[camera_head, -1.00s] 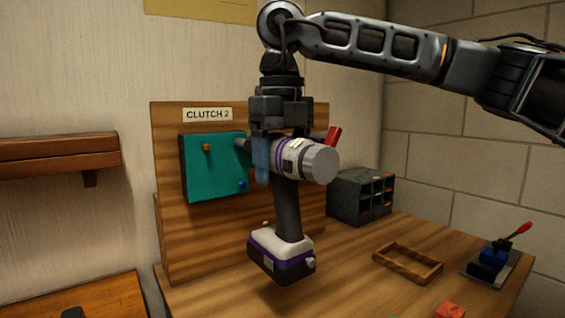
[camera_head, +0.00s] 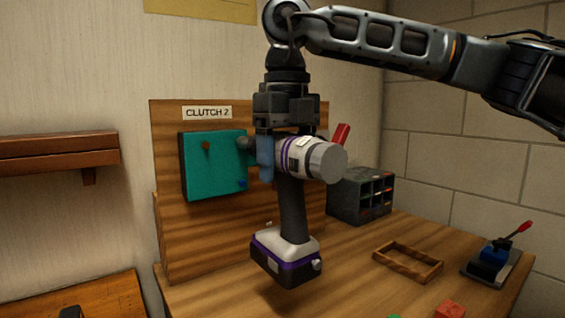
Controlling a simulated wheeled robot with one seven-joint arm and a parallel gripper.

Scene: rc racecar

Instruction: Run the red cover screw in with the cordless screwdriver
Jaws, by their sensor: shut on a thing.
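My gripper (camera_head: 288,128) is shut on the cordless screwdriver (camera_head: 291,212), gripping the top of its body. The screwdriver hangs upright, its purple-banded battery base above the bench and its nose pointing toward the board. A teal cover (camera_head: 214,166) is fixed on the upright wooden board. It carries an orange-brown screw (camera_head: 206,145) at upper left and a blue screw (camera_head: 242,184) at lower right. The screwdriver's nose is near the cover's upper right edge; its tip and any contact there are unclear.
A label reading "CLUTCH 2" (camera_head: 207,112) is on the board. A dark compartment box (camera_head: 360,195), a wooden frame (camera_head: 407,262), a red block (camera_head: 449,309) and a red-levered device (camera_head: 491,262) stand on the bench at right. A shelf (camera_head: 60,150) is at left.

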